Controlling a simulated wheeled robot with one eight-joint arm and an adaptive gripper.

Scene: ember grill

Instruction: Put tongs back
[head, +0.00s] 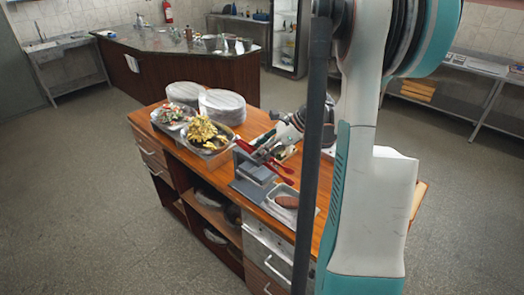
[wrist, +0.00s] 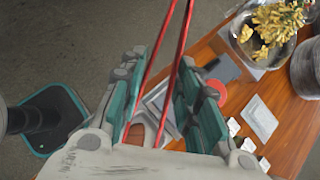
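The red tongs (wrist: 182,52) show in the wrist view as two long thin arms running between my gripper's teal fingers. My gripper (wrist: 161,75) has one finger on each side of the tongs, close against their arms, and looks shut on them. In the head view the red tongs (head: 283,167) sit over the counter's front part, just below my gripper (head: 270,145). Part of them is hidden by the gripper and my arm. I cannot clearly see whether they touch anything beneath.
The wooden counter (head: 186,150) holds a tray with yellow food (head: 203,133), stacked plates (head: 222,104), a grey board (head: 247,190) and a metal pan (head: 287,197) with brown food. A red round thing (wrist: 216,90) lies near the tongs. Open floor lies before the counter.

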